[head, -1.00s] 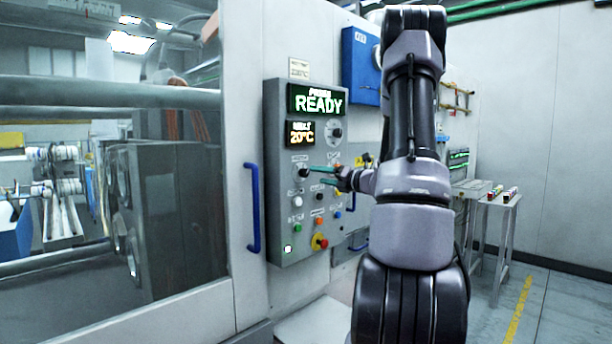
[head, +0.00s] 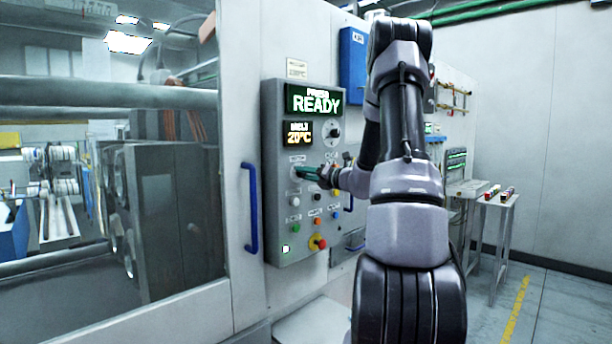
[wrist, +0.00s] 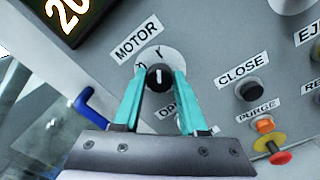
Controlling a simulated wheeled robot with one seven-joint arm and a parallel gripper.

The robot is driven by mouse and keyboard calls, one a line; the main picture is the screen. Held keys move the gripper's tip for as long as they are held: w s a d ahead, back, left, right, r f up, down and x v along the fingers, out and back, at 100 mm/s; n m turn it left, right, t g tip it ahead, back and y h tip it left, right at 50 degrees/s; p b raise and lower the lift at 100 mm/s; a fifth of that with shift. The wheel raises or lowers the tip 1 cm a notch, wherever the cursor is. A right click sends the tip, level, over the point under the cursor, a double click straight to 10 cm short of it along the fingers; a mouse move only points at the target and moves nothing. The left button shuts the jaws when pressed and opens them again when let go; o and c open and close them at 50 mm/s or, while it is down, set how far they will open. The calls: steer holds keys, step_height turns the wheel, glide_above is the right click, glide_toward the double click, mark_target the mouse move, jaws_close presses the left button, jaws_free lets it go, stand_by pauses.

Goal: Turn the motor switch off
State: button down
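The motor switch is a black rotary knob (wrist: 159,77) on a pale round plate under the MOTOR label (wrist: 137,37) in the wrist view. Its white mark points roughly up, toward the I mark; an O mark sits to the upper left. My gripper (wrist: 160,75) has teal fingers, one on each side of the knob. It looks open around it; whether the fingers touch the knob is unclear. In the head view, my gripper (head: 301,172) is at the left part of the control panel (head: 277,225), and its fingers hide the knob.
A CLOSE button (wrist: 251,90), an orange PURGE button (wrist: 264,125) and a red stop button on yellow (wrist: 280,157) lie to the right and below. A blue door handle (head: 251,207) stands left of the panel. The display (head: 314,101) reads READY.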

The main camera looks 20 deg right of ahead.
steer(key=shift+n, duration=0.4)
steer(key=n, duration=1.2)
steer(key=shift+s+a+n, duration=0.1)
steer(key=shift+n, duration=0.3)
stand_by(0.4)
steer(key=shift+c, duration=2.2)
jaws_free()
steer(key=v, duration=1)
steer(key=shift+s+r, duration=0.15)
steer(key=shift+s, duration=0.25)
